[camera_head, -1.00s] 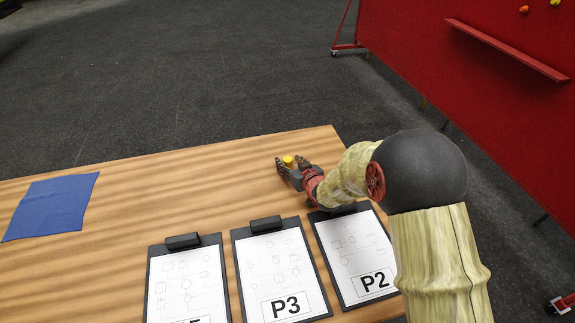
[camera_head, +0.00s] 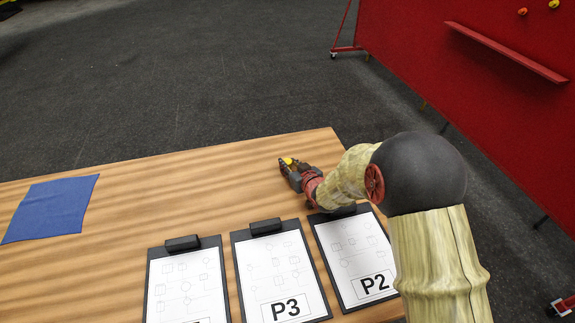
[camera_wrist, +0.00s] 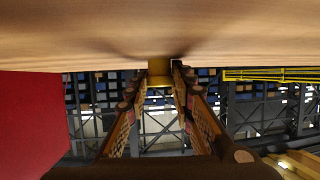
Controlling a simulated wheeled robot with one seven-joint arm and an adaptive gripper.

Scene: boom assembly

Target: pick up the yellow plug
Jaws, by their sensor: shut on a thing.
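The yellow plug (camera_head: 288,161) is a small yellow piece near the far right corner of the wooden table (camera_head: 130,200). My gripper (camera_head: 289,168) is at the plug, low over the table, with its fingers closed around it. In the wrist view the plug (camera_wrist: 160,71) is between the two fingertips (camera_wrist: 153,80), close against the tabletop. Both fingers touch or nearly hide its sides. Whether the plug still rests on the table or is slightly raised cannot be told.
Clipboards marked P3 (camera_head: 285,275) and P2 (camera_head: 355,255), and another at left (camera_head: 185,280), lie along the near side. A blue cloth (camera_head: 50,208) lies at far left. A red panel with a ledge (camera_head: 505,52) stands beyond the table. The table's middle is clear.

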